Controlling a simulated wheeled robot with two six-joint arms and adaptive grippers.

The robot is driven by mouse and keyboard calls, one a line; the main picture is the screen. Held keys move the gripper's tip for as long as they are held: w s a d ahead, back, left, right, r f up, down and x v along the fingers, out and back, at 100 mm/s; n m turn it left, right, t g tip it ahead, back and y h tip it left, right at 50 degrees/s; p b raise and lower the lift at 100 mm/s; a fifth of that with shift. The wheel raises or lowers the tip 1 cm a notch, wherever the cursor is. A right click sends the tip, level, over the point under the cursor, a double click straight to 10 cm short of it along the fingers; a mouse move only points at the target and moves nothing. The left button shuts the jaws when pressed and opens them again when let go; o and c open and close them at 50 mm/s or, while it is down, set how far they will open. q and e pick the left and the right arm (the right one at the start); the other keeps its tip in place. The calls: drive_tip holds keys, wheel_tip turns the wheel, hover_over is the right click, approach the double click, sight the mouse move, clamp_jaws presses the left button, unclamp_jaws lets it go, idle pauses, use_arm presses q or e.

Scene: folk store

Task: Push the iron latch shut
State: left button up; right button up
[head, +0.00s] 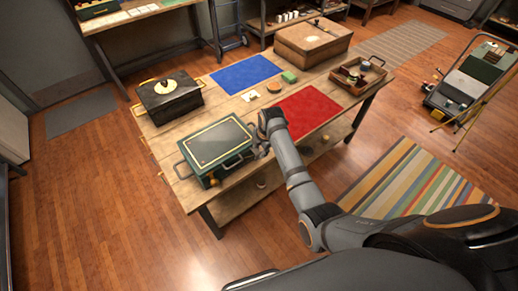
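A dark green box (214,143) with a gold-lined lid and side handles sits at the near left corner of the wooden table; its lid looks down. A black chest (170,98) with a round pale-gold piece on its lid stands behind it. My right gripper (262,149) is low beside the green box's right end, small and partly hidden by its own arm. I cannot tell whether it touches the box or is open. No iron latch can be made out clearly; small metal fittings show on the green box's near side. My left gripper is out of view.
The red mat lies right of my gripper. Floor is open at left.

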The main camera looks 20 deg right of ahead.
sight(257, 150)
drive_tip(key=shift+w+d+f, duration=0.1)
drive_tip(key=shift+w+f, duration=0.05)
drive_tip(key=shift+f, duration=0.4)
drive_tip(key=shift+w+d+f, duration=0.1)
drive_tip(key=shift+w+f, duration=0.05)
drive_tip(key=shift+f, duration=0.4)
drive_tip(key=shift+c, duration=0.6)
drive_tip(key=shift+a, duration=0.1)
drive_tip(key=c, duration=0.5)
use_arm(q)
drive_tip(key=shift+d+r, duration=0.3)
use_arm(e)
clamp_jaws()
drive_tip(key=shift+s, duration=0.1)
